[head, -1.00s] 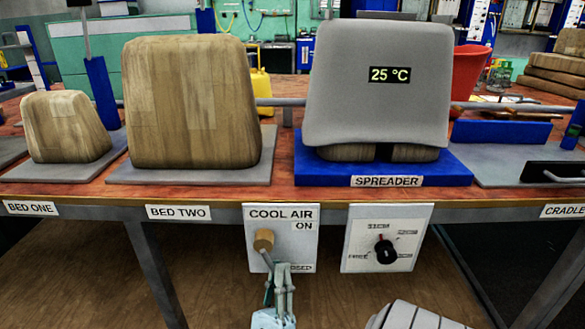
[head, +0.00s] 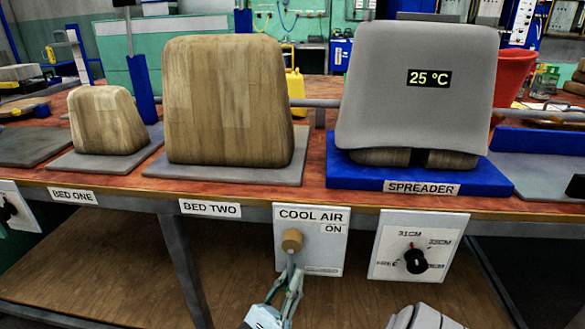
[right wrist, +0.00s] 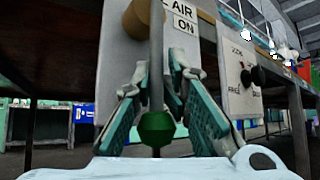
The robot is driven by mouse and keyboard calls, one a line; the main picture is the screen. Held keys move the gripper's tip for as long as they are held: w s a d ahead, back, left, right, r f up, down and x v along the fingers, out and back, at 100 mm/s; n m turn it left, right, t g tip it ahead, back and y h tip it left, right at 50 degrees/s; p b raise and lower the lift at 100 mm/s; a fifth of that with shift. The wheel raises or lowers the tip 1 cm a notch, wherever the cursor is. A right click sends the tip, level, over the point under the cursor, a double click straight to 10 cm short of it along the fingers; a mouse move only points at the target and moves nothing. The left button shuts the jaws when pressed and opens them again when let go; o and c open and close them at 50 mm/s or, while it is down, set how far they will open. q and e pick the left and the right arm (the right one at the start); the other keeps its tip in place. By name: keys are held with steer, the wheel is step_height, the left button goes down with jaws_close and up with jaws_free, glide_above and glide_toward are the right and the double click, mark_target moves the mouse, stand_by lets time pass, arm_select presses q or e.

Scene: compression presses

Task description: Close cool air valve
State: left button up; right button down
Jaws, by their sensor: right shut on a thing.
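The cool air valve panel (head: 335,245) hangs under the table front, marked COOL AIR and ON; its lower label is too small to read. Its round tan hub (head: 292,240) carries a thin lever (head: 290,260) that hangs about straight down. My right gripper (head: 289,283) comes up from below and is shut on the lever. In the right wrist view, the gripper (right wrist: 158,88) has its fingers either side of the grey lever (right wrist: 156,60). The lever's green end ball (right wrist: 157,128) sits between the fingers' lower parts. My left gripper is not in view.
A dial panel (head: 415,245) is just right of the valve. The table edge (head: 240,203) and a table leg (head: 185,270) are close by. Above stand wooden forms (head: 225,100) and the grey spreader (head: 415,90), which reads 25 °C.

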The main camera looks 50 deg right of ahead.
steer(key=c, duration=1.7)
jaws_free()
steer(key=shift+w+a, duration=0.1)
steer(key=shift+w, duration=0.2)
